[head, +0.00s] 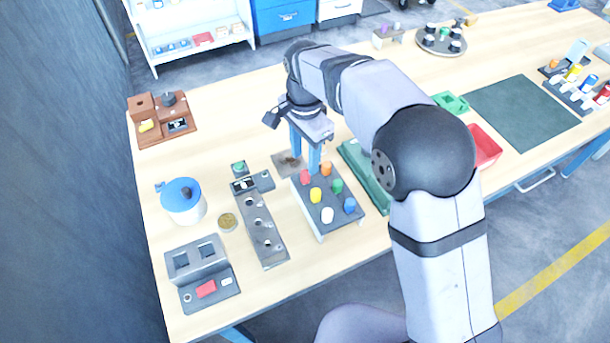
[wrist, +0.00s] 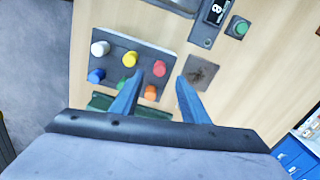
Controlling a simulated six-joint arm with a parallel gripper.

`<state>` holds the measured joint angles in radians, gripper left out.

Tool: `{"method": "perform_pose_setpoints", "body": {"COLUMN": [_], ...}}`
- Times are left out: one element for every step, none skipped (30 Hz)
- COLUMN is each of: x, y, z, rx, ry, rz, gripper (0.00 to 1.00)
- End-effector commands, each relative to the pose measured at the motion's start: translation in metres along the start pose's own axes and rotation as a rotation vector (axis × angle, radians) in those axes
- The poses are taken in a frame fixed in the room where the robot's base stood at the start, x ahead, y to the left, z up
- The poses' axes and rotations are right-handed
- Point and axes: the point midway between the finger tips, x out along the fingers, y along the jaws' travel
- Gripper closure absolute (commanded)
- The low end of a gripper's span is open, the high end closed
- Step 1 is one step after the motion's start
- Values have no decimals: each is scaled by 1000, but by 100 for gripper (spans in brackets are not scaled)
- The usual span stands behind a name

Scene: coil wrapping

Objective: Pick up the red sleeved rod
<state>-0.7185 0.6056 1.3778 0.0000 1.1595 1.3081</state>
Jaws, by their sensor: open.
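The red sleeved rod (head: 305,176) stands at the back left corner of a grey rack (head: 345,219) in the head view, and its red top shows in the wrist view (wrist: 159,68). My gripper (head: 304,162) has two blue fingers spread apart above the back edge of the rack. In the wrist view (wrist: 159,80) the red top appears between the fingertips, close to the left finger. Nothing is held, and I cannot tell the exact height of the fingers above the rod.
Orange (head: 326,169), yellow (head: 315,195), green, white and blue rods stand close by in the same rack. A dark square plate (head: 285,159) lies behind it. A grey strip with holes (head: 262,232) is to the left, and a green tray (head: 362,172) to the right.

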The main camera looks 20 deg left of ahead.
Motion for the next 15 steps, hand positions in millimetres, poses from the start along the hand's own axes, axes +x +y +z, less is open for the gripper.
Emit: {"method": "perform_pose_setpoints", "body": {"x": [0,0,1,2,3,6,8,11,16,19,23,28,33,37,41], "y": [0,0,0,0,0,0,1,1,1,2,2,2,2,1,1], "z": [0,0,0,0,0,0,0,0,0,0,0,1,0,0,0], "rx": [0,0,0,0,0,0,0,0,0,0,0,0,0,0,0], "ry": [0,0,0,0,0,0,-1,-1,-1,-1,-1,-1,-1,-1,-1], "rz": [-1,-1,-1,0,1,2,2,4,4,5,4,5,3,3,2], "gripper": [59,59,59,59,59,59,59,59,59,59,59,59,59,59,59]}}
